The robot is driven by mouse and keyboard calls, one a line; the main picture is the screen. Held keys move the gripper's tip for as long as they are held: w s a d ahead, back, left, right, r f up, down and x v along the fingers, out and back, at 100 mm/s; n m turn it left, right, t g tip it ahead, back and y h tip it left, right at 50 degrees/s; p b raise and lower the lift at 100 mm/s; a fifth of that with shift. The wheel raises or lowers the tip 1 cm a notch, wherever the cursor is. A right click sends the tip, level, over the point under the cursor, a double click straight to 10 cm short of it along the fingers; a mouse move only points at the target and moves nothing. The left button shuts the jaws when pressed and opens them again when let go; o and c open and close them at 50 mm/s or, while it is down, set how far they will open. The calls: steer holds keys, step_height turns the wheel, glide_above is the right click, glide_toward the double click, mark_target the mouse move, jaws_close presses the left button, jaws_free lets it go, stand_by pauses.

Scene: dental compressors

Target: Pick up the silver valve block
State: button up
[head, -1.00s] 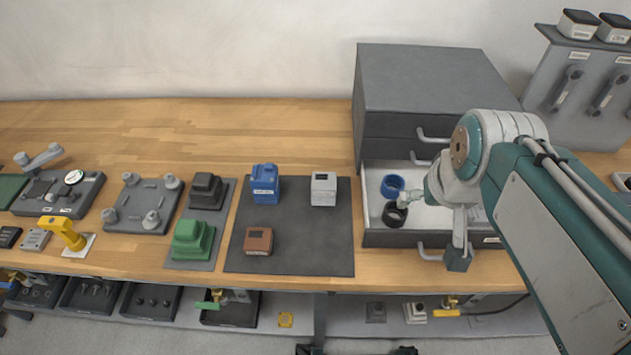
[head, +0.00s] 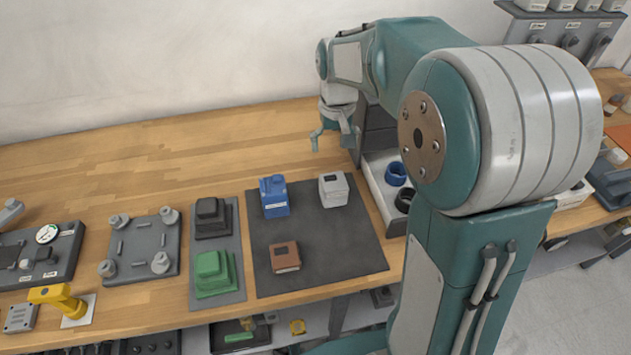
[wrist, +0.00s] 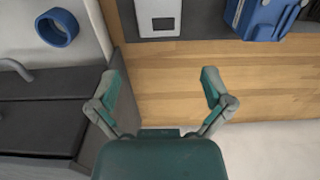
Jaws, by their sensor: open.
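The silver valve block (head: 333,189) stands upright on the dark mat, near its back right corner. It also shows at the top of the wrist view (wrist: 158,14), cut off by the frame edge, with a dark square on its face. My gripper (head: 331,131) is open and empty, above the back of the bench behind the block. In the wrist view my gripper (wrist: 159,82) has its fingers spread over bare wood, with the block beyond the fingertips.
A blue block (head: 274,196) and a brown block (head: 284,257) share the dark mat (head: 330,245). The open drawer (head: 377,189) holds a blue ring (head: 395,173) and a black ring (head: 404,199). The dark cabinet (wrist: 40,125) is close beside my gripper. Bare wood lies behind the mat.

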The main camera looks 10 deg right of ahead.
glide_above(333, 179)
steer(key=f, duration=0.5)
steer(key=shift+w+d, duration=0.35)
steer(key=f, duration=0.3)
steer(key=a+f, duration=0.1)
steer(key=f, duration=0.1)
steer(key=shift+s, duration=0.4)
steer(key=shift+f, duration=0.3)
steer(key=shift+d, duration=0.25)
steer(key=c, duration=1.1)
steer(key=shift+a, duration=0.15)
